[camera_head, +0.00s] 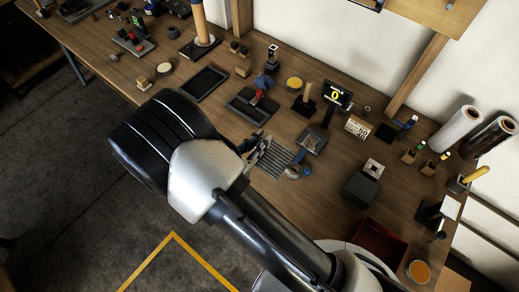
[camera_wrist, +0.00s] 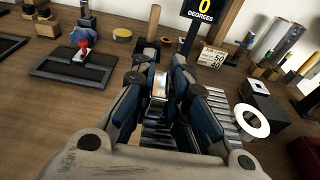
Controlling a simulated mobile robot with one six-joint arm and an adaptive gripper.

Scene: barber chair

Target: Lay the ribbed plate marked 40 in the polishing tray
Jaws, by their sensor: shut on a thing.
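My gripper (camera_head: 257,143) is low over the middle of the bench; in the wrist view its fingers (camera_wrist: 160,78) are closed on a narrow, pale metal piece (camera_wrist: 159,90), apparently a ribbed plate. Its marking cannot be read and the fingers hide much of it. Other ribbed metal plates (camera_head: 274,158) lie beside and below the gripper, and they show right of the fingers in the wrist view (camera_wrist: 222,112). A flat, empty black tray (camera_head: 204,83) lies farther up and left. I cannot tell which is the polishing tray.
A display post reading 0 degrees (camera_head: 337,95) and a number card (camera_head: 357,127) stand right of the gripper. A dark block with a square top (camera_head: 363,183) and a red bin (camera_head: 379,244) are farther right. A round yellow-topped tin (camera_head: 294,83) stands behind.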

